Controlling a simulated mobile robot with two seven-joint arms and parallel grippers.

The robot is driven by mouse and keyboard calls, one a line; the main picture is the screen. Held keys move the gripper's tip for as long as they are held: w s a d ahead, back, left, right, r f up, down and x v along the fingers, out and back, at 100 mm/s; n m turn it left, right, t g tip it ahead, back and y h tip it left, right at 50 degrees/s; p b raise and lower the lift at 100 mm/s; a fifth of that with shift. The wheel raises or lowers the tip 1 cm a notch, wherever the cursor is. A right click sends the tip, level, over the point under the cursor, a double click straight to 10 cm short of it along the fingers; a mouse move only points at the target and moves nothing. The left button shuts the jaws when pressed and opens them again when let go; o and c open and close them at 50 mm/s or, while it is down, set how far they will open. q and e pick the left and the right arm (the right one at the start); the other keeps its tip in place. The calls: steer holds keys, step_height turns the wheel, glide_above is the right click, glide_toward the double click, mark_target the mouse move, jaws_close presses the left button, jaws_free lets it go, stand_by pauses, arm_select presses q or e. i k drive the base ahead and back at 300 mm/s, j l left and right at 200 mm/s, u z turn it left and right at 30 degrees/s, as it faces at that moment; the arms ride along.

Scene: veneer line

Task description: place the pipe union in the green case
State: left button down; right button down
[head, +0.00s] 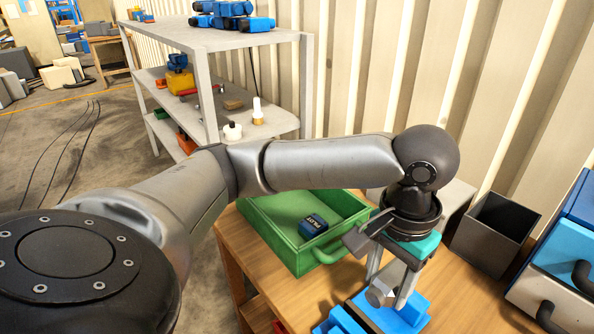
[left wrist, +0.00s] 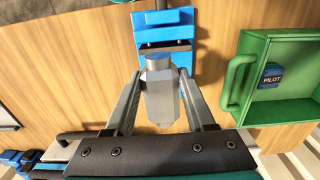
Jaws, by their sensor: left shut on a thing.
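The pipe union (head: 378,294) is a grey metal fitting with a faceted body. My left gripper (head: 391,296) is shut on it, and in the left wrist view the union (left wrist: 160,95) sits between the two fingers (left wrist: 160,77). The green case (head: 272,238) is open on the wooden table, left of my left gripper in the head view. It holds a dark blue box marked PILOT (head: 312,226). The case (left wrist: 265,35) is at the right in the left wrist view, apart from the union. My right gripper is not in view.
A blue block-like fixture (head: 412,312) is on the table by the union; whether they touch is unclear. A dark open bin (head: 489,240) and a blue-and-white drawer cabinet (head: 552,285) stand at right. A grey shelf rack (head: 205,80) stands behind the table.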

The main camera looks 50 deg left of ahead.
mark_target(283, 206)
steer(key=j+z, duration=0.15)
steer(key=j, duration=0.45)
steer(key=j+z, duration=0.1)
steer(key=j, duration=0.45)
steer(key=j+z, duration=0.15)
steer(key=j, duration=0.45)
steer(key=k+j+z, duration=0.15)
steer(key=j, duration=0.4)
steer(key=j+z, duration=0.15)
steer(key=j, duration=0.45)
steer(key=k, duration=0.05)
